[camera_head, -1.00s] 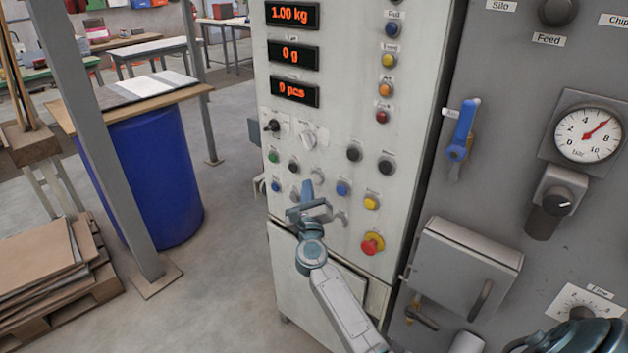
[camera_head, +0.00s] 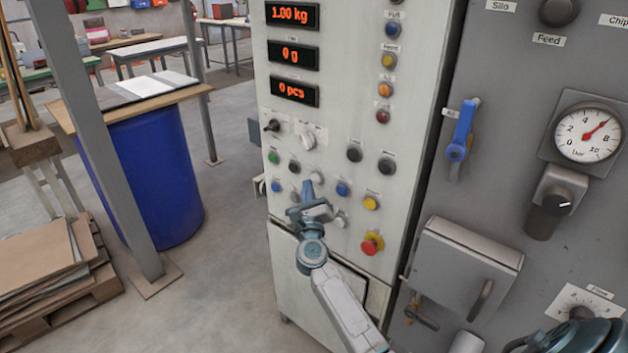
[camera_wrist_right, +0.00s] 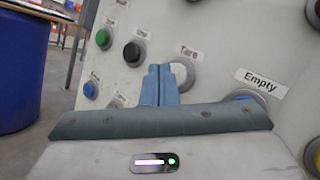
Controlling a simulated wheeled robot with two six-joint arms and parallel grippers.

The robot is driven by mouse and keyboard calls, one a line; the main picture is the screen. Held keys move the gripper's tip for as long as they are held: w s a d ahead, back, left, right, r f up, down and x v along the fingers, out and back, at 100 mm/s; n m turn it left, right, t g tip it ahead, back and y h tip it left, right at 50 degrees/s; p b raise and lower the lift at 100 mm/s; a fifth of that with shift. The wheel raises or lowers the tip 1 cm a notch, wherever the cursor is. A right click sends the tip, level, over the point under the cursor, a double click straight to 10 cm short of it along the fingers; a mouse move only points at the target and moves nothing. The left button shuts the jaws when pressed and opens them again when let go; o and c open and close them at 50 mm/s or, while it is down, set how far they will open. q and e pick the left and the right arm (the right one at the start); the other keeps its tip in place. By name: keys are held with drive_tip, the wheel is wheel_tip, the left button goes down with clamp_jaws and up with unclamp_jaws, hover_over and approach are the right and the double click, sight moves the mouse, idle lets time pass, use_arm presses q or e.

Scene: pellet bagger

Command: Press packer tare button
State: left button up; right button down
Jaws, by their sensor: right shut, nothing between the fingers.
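The tare button (camera_wrist_right: 179,76) is a pale round button in a grey ring under a "Tare" label in the right wrist view. The fingers cover its left part. It also shows in the head view (camera_head: 317,178), just right of and above my fingertips. My right gripper (camera_head: 307,188) is in front of the packer panel (camera_head: 335,90). Its blue fingers are closed together and empty in the right wrist view (camera_wrist_right: 160,72). The tips are very close to the button's left side; I cannot tell whether they touch. My left gripper is not in view.
An "Empty" button (camera_wrist_right: 246,97) sits right of the tare button, and a black button (camera_wrist_right: 134,52) sits to its left. A red stop button (camera_head: 371,243) is lower right. Displays (camera_head: 292,54) read 1.00 kg, 0 g and 0 pcs. Open floor lies left of the cabinet.

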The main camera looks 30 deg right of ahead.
drive_tip(key=shift+w+d, duration=0.1)
drive_tip(key=shift+d, duration=0.3)
drive_tip(key=shift+w+d, duration=0.1)
drive_tip(key=shift+d, duration=0.15)
idle(0.5)
drive_tip(key=shift+a, duration=0.1)
drive_tip(key=shift+s+a, duration=0.25)
drive_tip(key=shift+a, duration=0.4)
drive_tip(key=s+a, duration=0.2)
drive_tip(key=a, duration=0.3)
drive_tip(key=shift+a, duration=0.35)
idle(0.8)
